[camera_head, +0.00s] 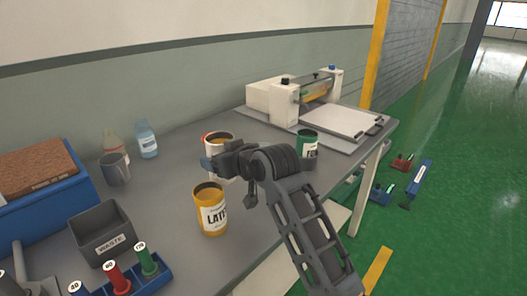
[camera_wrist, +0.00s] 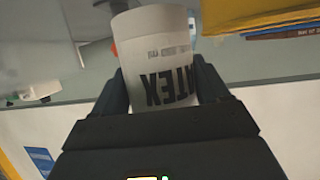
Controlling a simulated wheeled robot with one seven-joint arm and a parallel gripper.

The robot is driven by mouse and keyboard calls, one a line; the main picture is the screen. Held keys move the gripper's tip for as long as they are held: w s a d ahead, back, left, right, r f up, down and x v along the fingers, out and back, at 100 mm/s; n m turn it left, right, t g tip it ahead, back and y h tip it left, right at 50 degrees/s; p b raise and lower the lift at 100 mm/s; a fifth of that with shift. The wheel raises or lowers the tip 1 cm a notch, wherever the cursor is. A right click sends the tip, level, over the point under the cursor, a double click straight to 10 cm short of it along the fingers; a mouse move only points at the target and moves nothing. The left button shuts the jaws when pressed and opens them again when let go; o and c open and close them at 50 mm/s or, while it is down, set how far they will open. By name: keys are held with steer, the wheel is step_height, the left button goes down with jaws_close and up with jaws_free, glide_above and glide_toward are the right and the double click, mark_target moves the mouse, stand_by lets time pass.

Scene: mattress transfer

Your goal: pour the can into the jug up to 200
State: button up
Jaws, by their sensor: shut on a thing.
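My gripper (camera_head: 217,163) is shut on a pale can (camera_head: 219,146) with a reddish rim and a brownish-orange inside, above the middle of the table. In the wrist view the held can (camera_wrist: 155,60) sits between both fingers, its LATEX lettering upside down. The fingers partly hide it in the head view, where it looks close to upright. A yellow can (camera_head: 211,214), also with a LATEX label, stands in front of my gripper. A grey jug-like vessel with a handle (camera_head: 117,170) stands at the left back; no 200 mark can be read on it.
A green can (camera_head: 307,146) stands right of my gripper, before a white press machine (camera_head: 290,104). A grey WASTE bin (camera_head: 101,232), a blue rack with coloured pieces (camera_head: 150,285) and a bottle (camera_head: 147,140) are at left. The table (camera_head: 165,200) is bare between the vessel and the yellow can.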

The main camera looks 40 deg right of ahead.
steer(key=shift+d+f+m+y+b, duration=0.25)
steer(key=shift+f+m+b, duration=0.1)
steer(key=shift+f+b, duration=0.35)
steer(key=shift+d+f+m+y+b, duration=0.25)
steer(key=shift+f+m+b, duration=0.1)
steer(key=shift+f+b, duration=0.35)
steer(key=shift+s+d+r, duration=0.1)
steer(key=shift+r, duration=0.35)
steer(key=shift+d+r+m+y, duration=0.2)
steer(key=shift+r+m+y, duration=0.1)
steer(key=shift+m, duration=0.2)
steer(key=shift+d+t, duration=0.1)
steer(key=shift+t, duration=0.2)
steer(key=shift+d+r+m, duration=0.1)
steer(key=shift+r+m, duration=0.15)
steer(key=shift+m, duration=0.05)
steer(key=shift+s+d+r+m+t+y+p, duration=0.15)
steer(key=shift+d+r+m+y, duration=0.15)
steer(key=shift+r, duration=0.4)
steer(key=shift+d+r+m+t+y+p, duration=0.15)
steer(key=shift+d+r+m+y, duration=0.15)
steer(key=shift+r, duration=0.35)
steer(key=shift+s+d+r+m+y+p, duration=0.1)
steer(key=shift+d+r+m+y+p, duration=0.1)
steer(key=shift+d+r+m, duration=0.35)
steer(key=shift+a+f+m+y+b, duration=0.1)
steer(key=shift+m+y+b, duration=0.2)
steer(key=shift+m+b, duration=0.4)
